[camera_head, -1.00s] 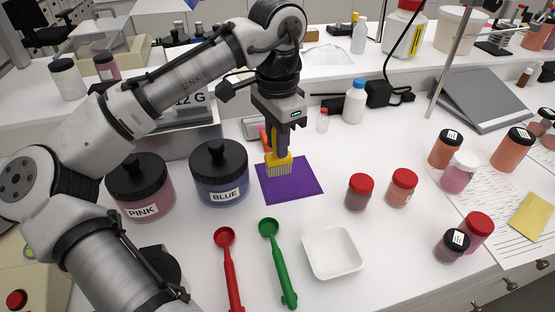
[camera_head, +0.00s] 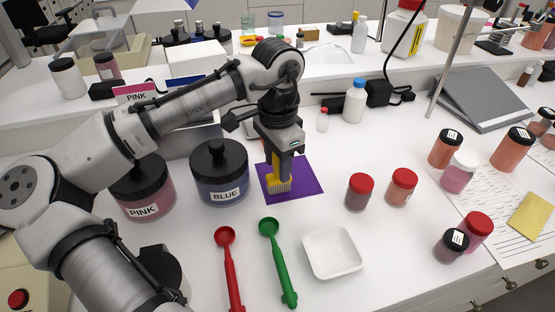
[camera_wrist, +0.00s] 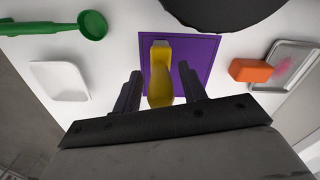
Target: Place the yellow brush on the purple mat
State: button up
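The yellow brush (camera_head: 275,181) is on the purple mat (camera_head: 308,184), bristles down, its handle rising toward my gripper (camera_head: 283,172). In the wrist view, the brush (camera_wrist: 160,75) is between my two fingers (camera_wrist: 159,78), with purple mat (camera_wrist: 207,50) showing on both sides of it. The fingers are spread and stand apart from the brush. My gripper is low over the mat, pointing down. The brush looks upright or slightly tilted; part of its handle is hidden by a finger in the head view.
The blue jar (camera_head: 219,170) and pink jar (camera_head: 142,187) stand left of the mat. Red-lidded jars (camera_head: 359,193) stand to the right. A white dish (camera_head: 332,254), green spoon (camera_head: 279,265) and red spoon (camera_head: 230,270) lie in front. An orange block (camera_wrist: 251,70) lies near the mat.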

jog(key=shift+r, duration=0.1)
notch_tip(320, 180, up, 12)
jog(key=shift+b, duration=0.45)
dwell(0.4)
